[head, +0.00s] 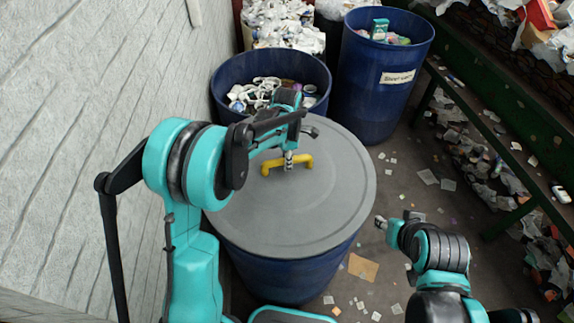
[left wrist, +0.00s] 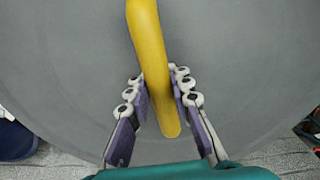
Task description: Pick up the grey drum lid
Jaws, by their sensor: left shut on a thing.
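The grey drum lid (head: 300,215) is round and flat with a yellow handle (head: 271,166) across its middle. It covers the top of a blue drum (head: 290,275) in front of me; I see no clear gap between them. My left gripper (head: 289,164) reaches down from above and is shut on the handle. In the left wrist view, the fingers of the left gripper (left wrist: 162,100) lie on either side of the yellow bar (left wrist: 151,50), with the grey lid (left wrist: 60,60) behind. My right gripper (head: 381,222) is beside the lid's right edge, holding nothing visible; its finger opening is unclear.
An open blue drum of waste (head: 228,75) stands just behind the lidded one. A taller labelled blue drum (head: 370,105) stands at the back right. A white wall (head: 90,90) is close on the left. A green conveyor frame (head: 500,115) runs along the right. Litter dots the floor.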

